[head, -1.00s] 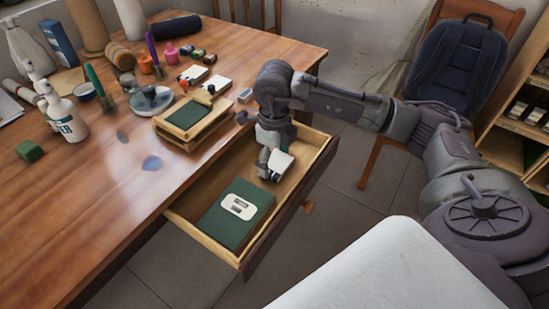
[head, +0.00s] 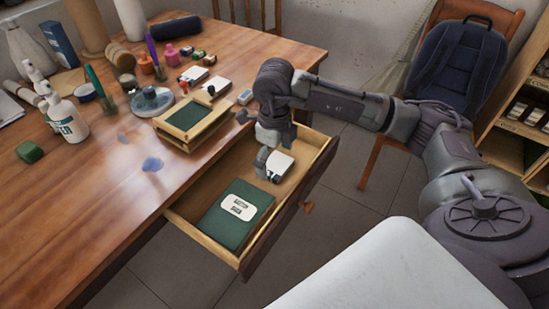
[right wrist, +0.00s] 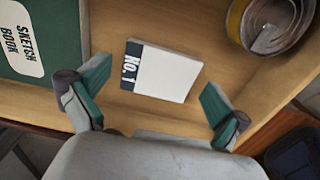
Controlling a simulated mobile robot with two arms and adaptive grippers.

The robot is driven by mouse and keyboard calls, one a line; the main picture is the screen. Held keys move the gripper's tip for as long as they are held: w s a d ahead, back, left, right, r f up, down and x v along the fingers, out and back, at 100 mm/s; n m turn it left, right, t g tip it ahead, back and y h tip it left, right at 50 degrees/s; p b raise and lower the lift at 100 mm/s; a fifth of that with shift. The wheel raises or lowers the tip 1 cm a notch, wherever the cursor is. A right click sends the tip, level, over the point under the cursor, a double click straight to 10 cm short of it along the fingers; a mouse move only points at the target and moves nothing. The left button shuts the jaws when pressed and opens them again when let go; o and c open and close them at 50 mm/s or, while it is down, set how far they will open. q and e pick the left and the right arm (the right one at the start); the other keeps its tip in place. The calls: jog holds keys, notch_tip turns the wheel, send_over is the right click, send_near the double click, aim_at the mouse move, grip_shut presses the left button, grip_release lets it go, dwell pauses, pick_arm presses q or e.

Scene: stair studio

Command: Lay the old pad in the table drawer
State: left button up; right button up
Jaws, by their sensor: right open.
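The open table drawer (head: 250,252) sticks out from the wooden table. A small white pad with a dark band reading "NO. 1" (right wrist: 165,72) lies on the drawer floor; it also shows in the head view (head: 281,165). My right gripper (right wrist: 154,78) is open over the drawer, its fingers apart on either side of the pad with gaps to both. In the head view this gripper (head: 266,160) partly covers the pad's left side. My left gripper is not in view.
A green sketch book (head: 237,212) lies in the drawer's near part. A round tin (right wrist: 272,25) shows at the right wrist view's top right. On the table stand a wooden tray (head: 188,140), more small white pads (head: 215,85), a spray bottle (head: 68,122) and a green block (head: 29,151).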

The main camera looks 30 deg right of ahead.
aim_at(275, 164)
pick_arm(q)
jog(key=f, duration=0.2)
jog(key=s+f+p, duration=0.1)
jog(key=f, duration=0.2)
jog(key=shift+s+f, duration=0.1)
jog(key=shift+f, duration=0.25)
pick_arm(e)
notch_tip(275, 164, up, 12)
jog(key=shift+f, duration=0.25)
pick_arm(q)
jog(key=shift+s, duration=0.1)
